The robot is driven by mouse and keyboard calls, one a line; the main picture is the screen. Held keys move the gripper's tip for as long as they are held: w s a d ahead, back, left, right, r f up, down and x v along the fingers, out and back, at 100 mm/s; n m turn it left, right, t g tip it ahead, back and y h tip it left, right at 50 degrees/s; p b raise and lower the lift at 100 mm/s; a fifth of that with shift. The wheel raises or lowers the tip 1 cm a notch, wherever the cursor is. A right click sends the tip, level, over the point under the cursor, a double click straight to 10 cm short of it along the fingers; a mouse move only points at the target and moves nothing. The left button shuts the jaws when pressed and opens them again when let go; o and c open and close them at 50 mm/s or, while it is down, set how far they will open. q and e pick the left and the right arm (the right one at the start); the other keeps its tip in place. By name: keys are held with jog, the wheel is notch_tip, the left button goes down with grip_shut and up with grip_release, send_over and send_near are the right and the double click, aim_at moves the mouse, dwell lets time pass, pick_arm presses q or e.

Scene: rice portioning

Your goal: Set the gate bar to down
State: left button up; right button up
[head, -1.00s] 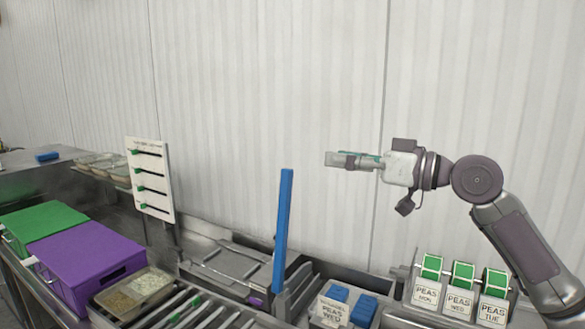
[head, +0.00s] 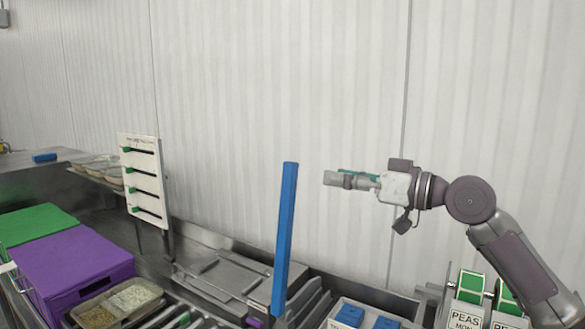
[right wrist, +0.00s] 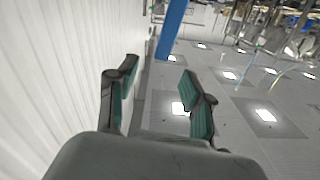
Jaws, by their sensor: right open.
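The gate bar is a long blue bar (head: 285,238) standing nearly upright, leaning slightly, at the middle of the counter in the head view. Its blue length also shows at the top of the right wrist view (right wrist: 172,28), beyond the fingers. My right gripper (head: 338,180) is to the right of the bar's upper end, pointing left, and apart from it. In the right wrist view its two green-padded fingers (right wrist: 160,90) are spread with nothing between them. My left gripper is not in view.
A white panel with green sliders (head: 143,180) stands left of the bar. Purple (head: 75,260) and green (head: 35,222) lidded boxes sit at the left, near a tray of grains (head: 72,318). Labelled PEAS holders (head: 465,316) stand at lower right. The space before the wall is clear.

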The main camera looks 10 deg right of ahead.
aim_at(296, 169)
jog(key=p+x, duration=0.2)
jog(key=x, duration=0.3)
jog(key=p+x, duration=0.2)
jog(key=x, duration=0.3)
jog(key=shift+s+a+r, duration=0.1)
jog(key=shift+s+r, duration=0.05)
jog(key=shift+r, duration=0.05)
jog(key=shift+w+a+f+p, duration=0.1)
jog(key=shift+w+a+p, duration=0.2)
jog(key=shift+a, duration=0.2)
jog(key=shift+d, duration=0.1)
jog(key=c, duration=0.4)
grip_shut()
